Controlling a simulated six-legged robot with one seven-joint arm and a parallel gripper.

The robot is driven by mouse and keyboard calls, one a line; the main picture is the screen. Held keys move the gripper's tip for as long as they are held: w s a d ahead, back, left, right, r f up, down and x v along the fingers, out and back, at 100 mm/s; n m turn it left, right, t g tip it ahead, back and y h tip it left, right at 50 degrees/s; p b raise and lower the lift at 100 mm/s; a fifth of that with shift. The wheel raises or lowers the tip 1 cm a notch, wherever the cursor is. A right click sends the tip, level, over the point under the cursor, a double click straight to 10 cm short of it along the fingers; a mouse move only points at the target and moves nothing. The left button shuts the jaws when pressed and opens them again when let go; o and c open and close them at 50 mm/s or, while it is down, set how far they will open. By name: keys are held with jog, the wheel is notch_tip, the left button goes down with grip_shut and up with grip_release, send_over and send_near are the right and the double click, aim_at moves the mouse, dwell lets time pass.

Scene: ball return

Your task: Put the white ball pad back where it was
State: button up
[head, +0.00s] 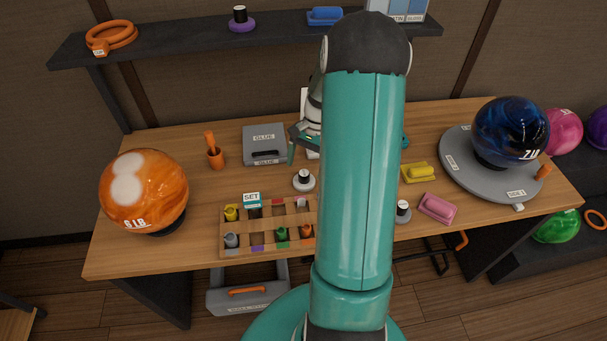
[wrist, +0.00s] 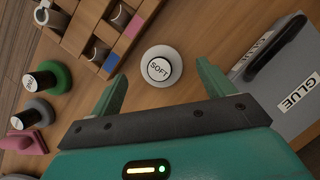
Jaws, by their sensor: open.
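A round white pad (head: 303,187) with a dark knob stands upright on the table, right behind the wooden rack (head: 268,248). In the wrist view the white pad (wrist: 160,66) shows from above, with SOFT on its knob's pale top. My gripper (head: 303,146) is above and behind it in the head view. In the wrist view my gripper (wrist: 162,72) is open, its two fingers on either side of the pad in the picture. Nothing is held, and no contact shows. The rack has coloured tags and several small bottles in its compartments; my arm hides its right end.
A grey GLUE case (head: 264,143) lies close to my gripper. A grey knobbed pad (head: 403,211), a pink pad (head: 438,208) and a yellow pad (head: 420,173) lie right. An orange ball (head: 145,190) and a blue ball (head: 510,133) flank the table. The shelf (head: 180,40) is behind.

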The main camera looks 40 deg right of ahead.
jog(key=s+v, duration=0.1)
jog(key=v, duration=0.6)
jog(key=w+a+r+n+h, duration=0.2)
jog(key=a+r+n, duration=0.1)
jog(key=a+r, duration=0.4)
jog(key=s+a+r+n+t+h, duration=0.1)
jog(key=s+a+r+n+t, duration=0.2)
jog(key=a, duration=0.9)
jog(key=s+a+r+n+t+h, duration=0.1)
jog(key=s+a+r+n+t, duration=0.2)
jog(key=s+a+r+n, duration=0.5)
jog(key=shift+s+a+r+n+t, duration=0.35)
jog(key=shift+s+a, duration=0.55)
jog(key=shift+a, duration=1.05)
jog(key=shift+f, duration=0.1)
